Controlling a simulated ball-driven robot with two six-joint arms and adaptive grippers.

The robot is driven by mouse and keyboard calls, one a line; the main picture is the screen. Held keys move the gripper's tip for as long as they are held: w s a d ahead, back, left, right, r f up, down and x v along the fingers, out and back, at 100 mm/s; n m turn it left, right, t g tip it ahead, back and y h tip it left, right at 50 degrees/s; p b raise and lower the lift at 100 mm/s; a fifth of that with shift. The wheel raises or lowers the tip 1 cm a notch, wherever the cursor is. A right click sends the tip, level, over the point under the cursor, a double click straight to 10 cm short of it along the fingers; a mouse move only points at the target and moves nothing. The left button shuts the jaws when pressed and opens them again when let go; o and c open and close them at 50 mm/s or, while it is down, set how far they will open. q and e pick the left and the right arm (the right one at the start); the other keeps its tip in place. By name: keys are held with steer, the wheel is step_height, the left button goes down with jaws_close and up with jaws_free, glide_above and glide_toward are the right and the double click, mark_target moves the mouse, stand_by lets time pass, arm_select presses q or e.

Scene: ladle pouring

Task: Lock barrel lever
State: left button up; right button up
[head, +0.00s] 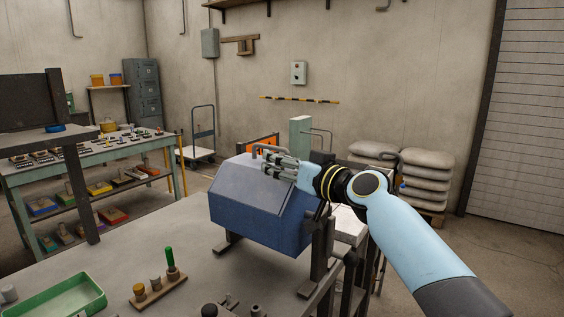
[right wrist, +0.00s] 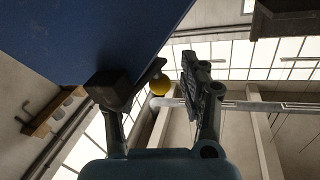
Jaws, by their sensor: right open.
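The blue faceted barrel (head: 262,205) stands on dark supports at the table's right edge, with a grey handle on top. My right gripper (head: 274,164) is at the barrel's upper right side, its fingers pointing left. In the right wrist view, the blue barrel (right wrist: 75,38) fills the upper left. A yellow ball knob (right wrist: 159,84), seemingly the lever's end, shows between the open fingers of my right gripper (right wrist: 150,88). I cannot tell whether either finger touches it. The lever is not distinguishable in the head view. My left gripper is out of view.
On the grey table (head: 130,262) are a green tray (head: 62,297) and a wooden peg stand (head: 158,292) with a green peg. Dark frame posts (head: 322,245) stand beside the barrel on the right. Stacked sacks (head: 425,178) are behind my right arm.

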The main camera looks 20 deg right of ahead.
jaws_close()
stand_by(0.3)
steer(key=m+h+p, duration=0.1)
steer(key=p, duration=0.1)
steer(key=m+t+h+p, duration=0.1)
steer(key=h+p, duration=0.1)
steer(key=w+m+h+p, duration=0.1)
steer(key=h+p, duration=0.1)
steer(key=p, duration=0.1)
steer(key=shift+d+r, duration=0.2)
steer(key=shift+d, duration=0.2)
steer(key=shift+d+f+m+h, duration=0.1)
steer(key=shift+f+m+h, duration=0.1)
steer(key=shift+m+h, duration=0.15)
steer(key=shift+f, duration=0.1)
jaws_free()
steer(key=shift+s+d, duration=0.1)
steer(key=s, duration=1.2)
steer(key=shift+d, duration=0.3)
